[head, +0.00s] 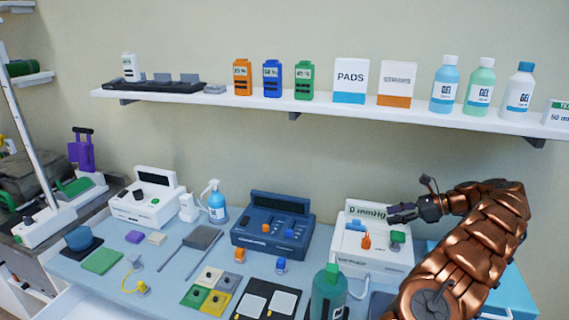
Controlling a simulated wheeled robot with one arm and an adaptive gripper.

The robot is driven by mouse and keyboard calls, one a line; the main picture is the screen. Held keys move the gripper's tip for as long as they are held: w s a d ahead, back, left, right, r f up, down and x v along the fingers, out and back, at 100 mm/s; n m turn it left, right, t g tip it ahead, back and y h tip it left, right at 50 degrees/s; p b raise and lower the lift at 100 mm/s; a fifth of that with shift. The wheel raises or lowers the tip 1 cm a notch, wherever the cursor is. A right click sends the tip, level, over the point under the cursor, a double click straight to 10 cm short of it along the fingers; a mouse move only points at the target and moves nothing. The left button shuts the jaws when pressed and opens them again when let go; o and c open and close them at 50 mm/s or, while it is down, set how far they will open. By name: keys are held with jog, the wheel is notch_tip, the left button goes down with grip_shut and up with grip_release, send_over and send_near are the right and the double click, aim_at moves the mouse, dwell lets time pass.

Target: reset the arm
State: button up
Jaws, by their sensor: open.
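My copper-coloured arm (475,240) rises from the lower right of the head view and bends to the left. My gripper (408,199) is dark, open and appears empty. In the picture it overlaps the right side of the white device (362,240) with a "0 mmHg" display, an orange knob and a green knob. I cannot tell how far in front of that device it is. My arm hides part of the table's right end and part of a light blue box (512,291).
On the table (72,271) stand a blue device (270,222), a white device (146,200), a spray bottle (216,203) and a green bottle (327,292). Pads and small items lie in front.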

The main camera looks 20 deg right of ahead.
jog(key=s+a+r+n+g, duration=0.1)
jog(key=a+r+n+g, duration=0.3)
jog(key=a, duration=1.1)
jog(key=a+r+n+g, duration=0.2)
jog(key=a+r+n, duration=0.45)
jog(key=a, duration=0.95)
jog(key=s+a+f+n+g+h, duration=0.1)
jog(key=s+a+n+g+h, duration=0.2)
jog(key=s+a, duration=0.5)
jog(key=s+a+f+n+g+h, duration=0.15)
jog(key=s+a+n, duration=0.35)
jog(key=s, duration=0.6)
jog(key=s+d+f+n+h, duration=0.2)
jog(key=s+n, duration=0.1)
jog(key=s, duration=0.5)
jog(key=s+d+f+n+h, duration=0.3)
jog(key=s+n, duration=0.1)
jog(key=s, duration=0.4)
jog(key=shift+s+f+t+h, duration=0.3)
jog(key=shift+t+h, duration=0.05)
jog(key=shift+t, duration=0.1)
